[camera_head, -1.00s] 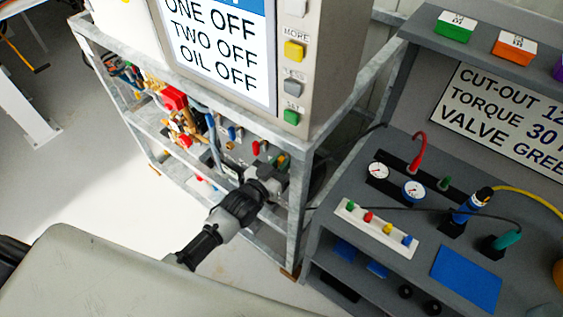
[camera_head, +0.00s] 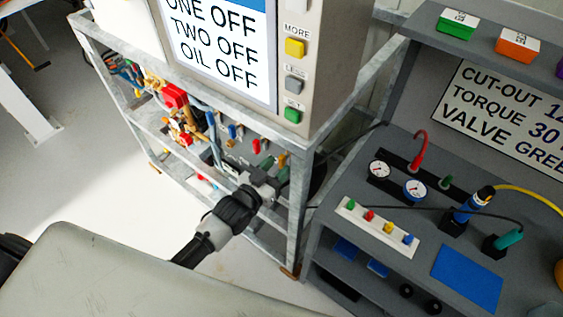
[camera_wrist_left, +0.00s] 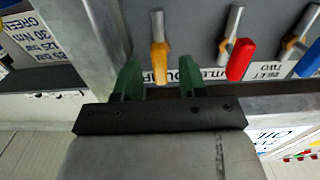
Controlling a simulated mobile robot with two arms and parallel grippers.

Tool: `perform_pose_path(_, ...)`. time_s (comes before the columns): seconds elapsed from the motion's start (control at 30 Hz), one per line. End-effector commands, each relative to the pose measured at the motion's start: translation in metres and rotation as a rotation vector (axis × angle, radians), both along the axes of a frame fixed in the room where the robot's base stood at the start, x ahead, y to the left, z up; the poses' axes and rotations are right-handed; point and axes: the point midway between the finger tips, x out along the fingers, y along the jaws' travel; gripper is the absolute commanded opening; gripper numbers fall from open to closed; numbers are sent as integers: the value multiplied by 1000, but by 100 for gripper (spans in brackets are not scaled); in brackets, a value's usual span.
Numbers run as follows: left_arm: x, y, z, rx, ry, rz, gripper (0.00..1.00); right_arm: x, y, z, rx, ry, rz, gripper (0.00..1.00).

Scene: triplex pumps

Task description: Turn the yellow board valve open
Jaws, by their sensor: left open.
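The yellow board valve handle (camera_wrist_left: 159,61) hangs from a metal stem on the grey board in the left wrist view. It also shows small on the rack's board in the head view (camera_head: 282,160). My left gripper (camera_wrist_left: 160,77) is open, with its two green fingers on either side of the handle's end and gaps on both sides. In the head view my left gripper (camera_head: 275,174) reaches to the right end of the rack's board. I cannot tell how deep the handle sits between the fingers. My right gripper is not in view.
A red valve handle (camera_wrist_left: 240,60) is close beside the yellow one, with a blue handle (camera_wrist_left: 309,59) beyond. A galvanised rack post (camera_head: 296,210) stands close right of my gripper. A grey bench (camera_head: 340,200) with gauges is further right.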

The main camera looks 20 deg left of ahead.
Motion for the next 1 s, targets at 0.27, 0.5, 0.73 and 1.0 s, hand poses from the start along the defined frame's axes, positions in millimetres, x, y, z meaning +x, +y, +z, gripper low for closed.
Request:
perform_pose_path(0.27,-54,19,-3,0,4,-1,42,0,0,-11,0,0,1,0)
perform_pose_path(0.5,-76,27,-1,0,3,-1,42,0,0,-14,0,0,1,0)
perform_pose_path(0.73,-77,28,-1,0,2,0,42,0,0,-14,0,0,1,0)
perform_pose_path(1.0,-77,28,-1,0,2,0,42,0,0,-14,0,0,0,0)
